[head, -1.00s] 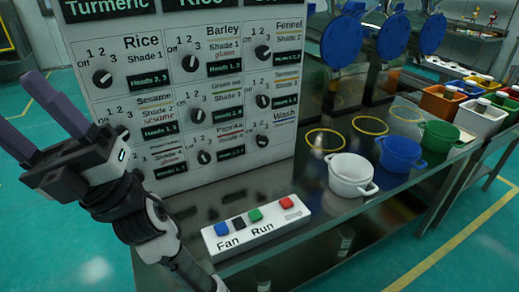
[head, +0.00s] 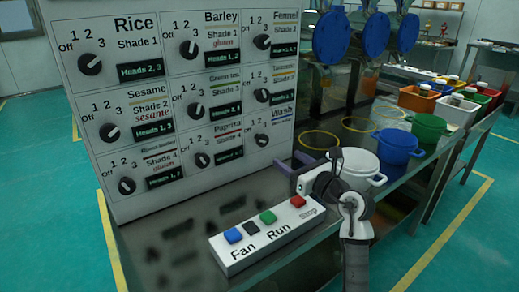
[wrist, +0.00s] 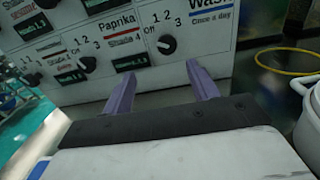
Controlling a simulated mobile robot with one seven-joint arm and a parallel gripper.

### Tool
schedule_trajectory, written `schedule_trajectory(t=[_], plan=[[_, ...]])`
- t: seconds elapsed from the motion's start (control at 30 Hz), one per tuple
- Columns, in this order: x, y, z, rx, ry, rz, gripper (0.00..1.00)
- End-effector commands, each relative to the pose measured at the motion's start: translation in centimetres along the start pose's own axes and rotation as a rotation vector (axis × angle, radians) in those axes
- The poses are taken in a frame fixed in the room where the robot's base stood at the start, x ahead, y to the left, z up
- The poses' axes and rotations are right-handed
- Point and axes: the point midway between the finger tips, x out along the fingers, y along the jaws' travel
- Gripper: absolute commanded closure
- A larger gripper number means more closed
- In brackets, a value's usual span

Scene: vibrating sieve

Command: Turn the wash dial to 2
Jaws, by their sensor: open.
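The Wash dial (head: 262,140) is a black knob at the panel's lower right, under the "Wash" label. In the wrist view the Wash dial (wrist: 167,44) has Off, 1, 2 and 3 printed around it and "Once a day" beside it; its exact setting is too small to tell. My gripper (head: 291,162) is in front of the panel's lower right corner, below the dial. In the wrist view my gripper (wrist: 160,72) has its purple fingers apart, with nothing between them; the dial shows just beyond and between the tips, apart from them.
The Paprika dial (wrist: 88,64) is left of the Wash dial. A button box (head: 265,233) with Fan and Run buttons lies below my gripper on the metal table. A white pot (head: 358,162) stands behind my wrist. Blue and green pots are further right.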

Motion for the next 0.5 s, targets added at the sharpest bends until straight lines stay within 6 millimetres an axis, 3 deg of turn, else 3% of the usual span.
schedule_trajectory(t=[0.17, 0.5], plan=[[0.3, -1.1, -0.7, -0.014, 0.025, -0.026, 0.41], [7.1, -1.1, -0.6, -0.013, 0.023, -0.023, 0.41]])
